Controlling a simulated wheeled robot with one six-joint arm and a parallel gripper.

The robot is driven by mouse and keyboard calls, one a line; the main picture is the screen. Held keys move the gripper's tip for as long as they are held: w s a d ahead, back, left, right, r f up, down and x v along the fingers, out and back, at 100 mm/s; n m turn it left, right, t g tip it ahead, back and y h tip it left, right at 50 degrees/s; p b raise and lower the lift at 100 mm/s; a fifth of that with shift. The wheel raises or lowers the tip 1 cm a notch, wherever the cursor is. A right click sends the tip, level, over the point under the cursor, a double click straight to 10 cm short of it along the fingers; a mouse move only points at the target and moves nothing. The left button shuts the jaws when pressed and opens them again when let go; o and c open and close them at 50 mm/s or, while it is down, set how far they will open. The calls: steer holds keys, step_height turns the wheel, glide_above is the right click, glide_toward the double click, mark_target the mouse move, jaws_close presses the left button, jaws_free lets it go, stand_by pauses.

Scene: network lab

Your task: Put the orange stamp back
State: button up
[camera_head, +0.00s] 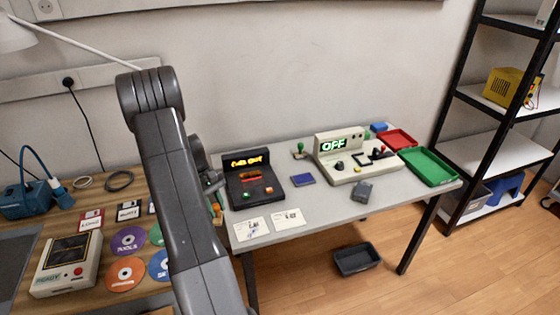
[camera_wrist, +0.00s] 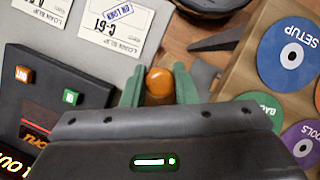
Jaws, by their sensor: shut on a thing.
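The orange stamp shows as a round orange knob (camera_wrist: 158,80) between the two green fingers of my gripper (camera_wrist: 158,88) in the wrist view. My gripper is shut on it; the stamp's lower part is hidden. In the head view my arm covers most of the gripper, and only a bit of orange (camera_head: 217,208) shows beside it, at the grey table's left edge. A green-knobbed stamp (camera_head: 300,147) stands on a small base at the back of the grey table. A blue pad (camera_head: 303,180) lies in front of it.
A black console (camera_head: 250,181) with lit letters and two white slips (camera_head: 251,229) are close to my gripper. One slip bears a blue stamp mark (camera_wrist: 125,12). A beige console (camera_head: 345,158), red tray (camera_head: 399,139) and green tray (camera_head: 428,166) stand right. Discs (camera_head: 127,240) lie left.

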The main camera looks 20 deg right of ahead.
steer(key=w+d+r+n+t, duration=0.3)
steer(key=w+d+r+n, duration=0.1)
steer(key=r+n, duration=0.4)
steer(key=w+d+r+n+t+h, duration=0.1)
steer(key=w+d+r+n+t, duration=0.3)
steer(key=n, duration=0.9)
step_height(320, 180, up, 4)
steer(key=shift+w+d+r, duration=0.25)
steer(key=shift+w+d, duration=0.05)
steer(key=shift+d, duration=0.8)
